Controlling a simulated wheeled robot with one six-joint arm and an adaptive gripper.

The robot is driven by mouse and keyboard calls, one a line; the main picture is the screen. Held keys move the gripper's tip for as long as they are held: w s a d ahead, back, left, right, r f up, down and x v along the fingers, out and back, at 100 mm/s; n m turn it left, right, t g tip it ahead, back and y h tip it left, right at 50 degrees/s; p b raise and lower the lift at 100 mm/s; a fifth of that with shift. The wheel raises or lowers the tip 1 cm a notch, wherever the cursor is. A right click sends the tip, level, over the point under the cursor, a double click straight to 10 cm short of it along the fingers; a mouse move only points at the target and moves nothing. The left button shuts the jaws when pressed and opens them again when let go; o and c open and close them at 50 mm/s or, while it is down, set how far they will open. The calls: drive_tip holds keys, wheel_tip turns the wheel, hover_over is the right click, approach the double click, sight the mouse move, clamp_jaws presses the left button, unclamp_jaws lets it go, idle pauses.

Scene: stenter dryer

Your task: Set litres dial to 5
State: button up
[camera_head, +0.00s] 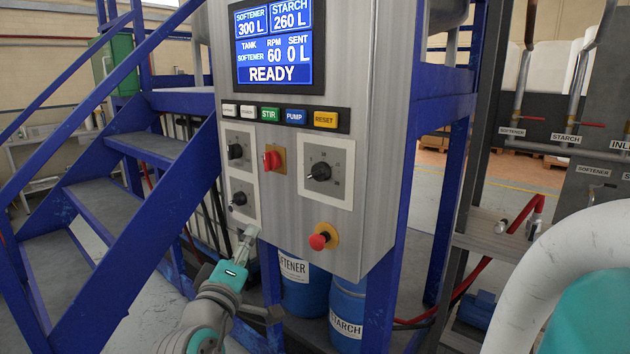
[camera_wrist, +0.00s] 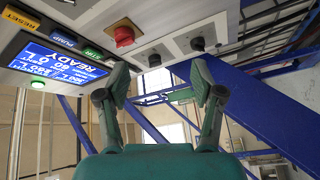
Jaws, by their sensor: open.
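The control panel carries a larger black dial (camera_head: 319,171) on a white plate with scale marks, right of a red switch (camera_head: 272,160). Two smaller black dials, an upper one (camera_head: 236,151) and a lower one (camera_head: 239,198), sit at the left. The labels are too small to read, so I cannot tell which is the litres dial. My gripper (camera_head: 247,238) is low in front of the panel, just below the lower small dial. In the wrist view my gripper (camera_wrist: 160,85) is open, nothing between its fingers. Two black dials (camera_wrist: 197,44) and the red switch (camera_wrist: 123,36) lie beyond them.
The screen (camera_head: 272,44) reads READY, SENT 0 L. Below it is a button row including STIR (camera_head: 269,114). A red mushroom button (camera_head: 324,236) is at the lower right. Blue stairs (camera_head: 150,185) stand left; softener and starch drums (camera_head: 347,318) stand below.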

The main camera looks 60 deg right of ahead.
sight(316, 176)
drive_tip(key=s+d+r+m+g, duration=0.3)
drive_tip(key=s+r+m+g, duration=0.4)
drive_tip(key=r, duration=0.5)
drive_tip(key=shift+n+g+y, duration=0.3)
drive_tip(key=shift+g+y, duration=0.1)
drive_tip(key=d, duration=0.3)
drive_tip(key=s+d, duration=0.1)
drive_tip(key=d, duration=0.6)
drive_tip(key=shift+s+d+f, duration=0.15)
drive_tip(key=shift+d+f, duration=0.1)
drive_tip(key=c, duration=1.1)
